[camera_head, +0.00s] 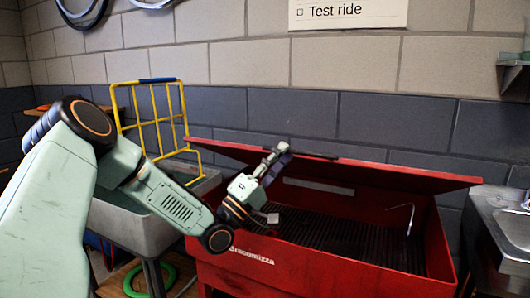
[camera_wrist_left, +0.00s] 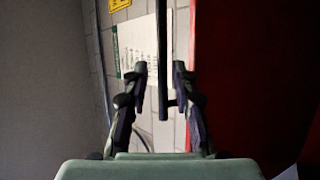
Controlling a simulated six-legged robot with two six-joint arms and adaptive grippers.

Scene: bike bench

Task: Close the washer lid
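The red parts washer (camera_head: 330,272) stands at the right of the head view, with a dark ribbed tray inside. Its red lid (camera_head: 410,173) is open, seen almost edge-on above the basin; it also fills the right of the left wrist view (camera_wrist_left: 235,75). A dark bar handle (camera_head: 318,156) sits on the lid's edge. My left gripper (camera_head: 280,152) is at the handle's left end. In the left wrist view its fingers (camera_wrist_left: 161,75) are apart, with the dark handle bar (camera_wrist_left: 163,45) between them and gaps visible on both sides. My right gripper is not in view.
A grey sink (camera_head: 150,232) with a yellow wire rack (camera_head: 155,118) stands left of the washer, behind my left arm. A steel sink (camera_head: 505,228) is at the right edge. A thin bent spout (camera_head: 410,218) rises inside the washer. A brick wall is behind.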

